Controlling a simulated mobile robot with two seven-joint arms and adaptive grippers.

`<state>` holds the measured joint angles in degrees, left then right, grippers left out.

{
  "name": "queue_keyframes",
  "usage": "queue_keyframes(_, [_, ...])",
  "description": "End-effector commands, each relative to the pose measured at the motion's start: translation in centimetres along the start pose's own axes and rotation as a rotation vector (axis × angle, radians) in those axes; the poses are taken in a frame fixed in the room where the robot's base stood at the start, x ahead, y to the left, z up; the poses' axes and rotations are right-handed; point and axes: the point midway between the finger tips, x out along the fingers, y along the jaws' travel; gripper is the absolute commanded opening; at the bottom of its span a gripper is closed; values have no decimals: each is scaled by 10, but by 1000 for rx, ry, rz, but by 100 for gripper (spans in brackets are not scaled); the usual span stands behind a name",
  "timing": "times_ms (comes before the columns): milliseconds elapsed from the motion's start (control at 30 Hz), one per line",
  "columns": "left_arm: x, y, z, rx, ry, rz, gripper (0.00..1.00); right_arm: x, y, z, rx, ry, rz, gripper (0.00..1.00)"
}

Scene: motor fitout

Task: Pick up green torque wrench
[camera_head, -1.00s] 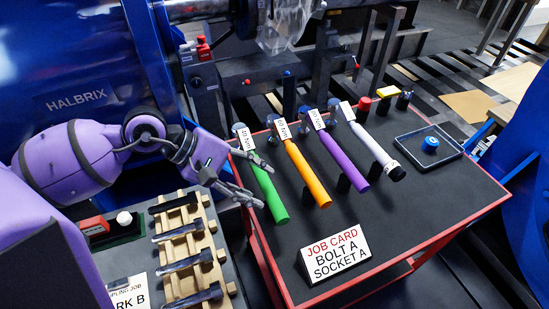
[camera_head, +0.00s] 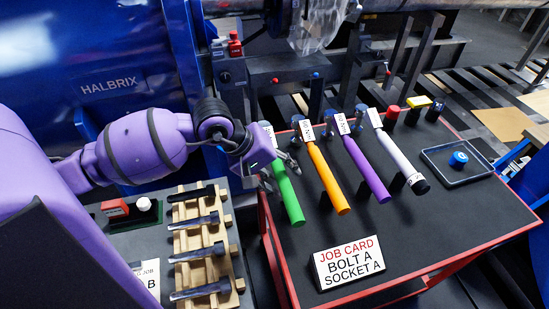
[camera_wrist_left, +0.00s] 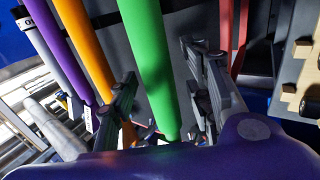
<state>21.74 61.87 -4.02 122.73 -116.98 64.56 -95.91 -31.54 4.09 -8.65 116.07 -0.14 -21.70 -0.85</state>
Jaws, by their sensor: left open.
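The green torque wrench (camera_head: 290,201) lies at the left of a row of wrenches on the red-edged cart, its handle pointing to the front. My left gripper (camera_head: 279,172) is over its upper part and partly hides it. In the left wrist view, the green handle (camera_wrist_left: 147,50) runs between the two spread fingers of the left gripper (camera_wrist_left: 168,95), with a visible gap on the finger at right. The fingers are open; contact with the handle cannot be made out. My right gripper is not in view.
An orange wrench (camera_head: 327,178) is close beside the green one, then purple (camera_head: 366,170) and white (camera_head: 398,160) ones. A job card (camera_head: 348,263) stands in front. A wooden rack (camera_head: 203,238) with dark tools is at left. A blue item sits in a tray (camera_head: 456,178).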

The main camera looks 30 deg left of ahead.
Motion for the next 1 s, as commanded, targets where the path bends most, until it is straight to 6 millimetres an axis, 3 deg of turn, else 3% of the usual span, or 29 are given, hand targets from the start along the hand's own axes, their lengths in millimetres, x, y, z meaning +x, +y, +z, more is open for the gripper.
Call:
queue_keyframes(100, [0, 0, 0, 0, 0, 0, 46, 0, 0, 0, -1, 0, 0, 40])
queue_keyframes(467, [0, 0, 0, -1, -1, 0, 0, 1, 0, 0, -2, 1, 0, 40])
queue_keyframes(1000, [-2, 2, -1, 2, 2, 6, 0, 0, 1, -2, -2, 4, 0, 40])
